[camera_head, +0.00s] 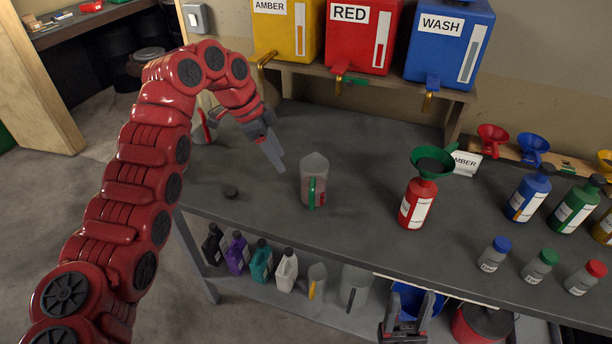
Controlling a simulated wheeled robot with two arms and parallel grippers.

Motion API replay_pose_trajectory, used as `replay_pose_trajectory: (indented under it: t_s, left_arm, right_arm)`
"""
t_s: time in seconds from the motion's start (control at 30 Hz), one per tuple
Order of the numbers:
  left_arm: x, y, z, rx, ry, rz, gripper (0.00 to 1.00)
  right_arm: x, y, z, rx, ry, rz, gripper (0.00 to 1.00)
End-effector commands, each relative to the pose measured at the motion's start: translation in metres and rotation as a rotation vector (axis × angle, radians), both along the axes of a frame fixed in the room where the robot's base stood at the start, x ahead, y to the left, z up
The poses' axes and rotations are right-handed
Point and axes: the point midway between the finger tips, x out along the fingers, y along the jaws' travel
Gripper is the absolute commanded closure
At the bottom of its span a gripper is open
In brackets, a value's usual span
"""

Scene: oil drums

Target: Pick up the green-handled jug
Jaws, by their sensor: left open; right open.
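The green-handled jug (314,172) is a translucent grey measuring jug standing upright on the dark workbench, its green handle facing me. My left gripper (277,163) points down over the bench just left of the jug, apart from it. It is open and empty, seen nearly edge-on. My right gripper (408,308) is low at the bottom edge, in front of the bench's lower shelf. It is open, with its fingers apart and nothing seen between them.
A red bottle (416,205) with a green funnel (432,162) stands right of the jug. A red-handled jug (199,133) is partly hidden behind my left arm. Several bottles fill the right side. Drums (361,35) sit on a raised shelf behind.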

Motion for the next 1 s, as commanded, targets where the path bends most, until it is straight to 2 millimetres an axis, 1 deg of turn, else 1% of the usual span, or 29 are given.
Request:
replay_pose_trajectory:
  t_s: [0.07, 0.17, 0.53, 0.7, 0.8, 0.87, 1.0]
  left_arm:
    - [-0.003, -0.001, -0.004, 0.007, 0.011, -0.01, 0.44]
    - [-0.002, -0.007, -0.017, 0.002, 0.01, -0.01, 0.44]
    - [0.002, -0.034, -0.076, -0.001, 0.009, -0.007, 0.44]
    - [0.004, -0.043, -0.1, 0.0, 0.007, -0.003, 0.44]
    - [0.004, -0.045, -0.108, 0.002, 0.006, -0.003, 0.44]
    - [0.005, -0.047, -0.111, 0.002, 0.006, -0.003, 0.44]
    - [0.007, -0.054, -0.117, 0.004, 0.008, -0.004, 0.44]
  right_arm:
    - [0.0, 0.0, 0.002, 0.0, 0.0, 0.0, 0.46]
    - [0.0, 0.0, 0.006, 0.0, 0.0, 0.0, 0.46]
    - [0.0, 0.0, 0.022, 0.0, 0.0, 0.0, 0.46]
    - [0.0, 0.0, 0.029, 0.0, 0.0, 0.0, 0.46]
    - [0.0, 0.0, 0.031, 0.0, 0.0, 0.0, 0.46]
    - [0.0, 0.0, 0.032, 0.0, 0.0, 0.0, 0.46]
    - [0.0, 0.0, 0.044, 0.0, 0.0, 0.0, 0.46]
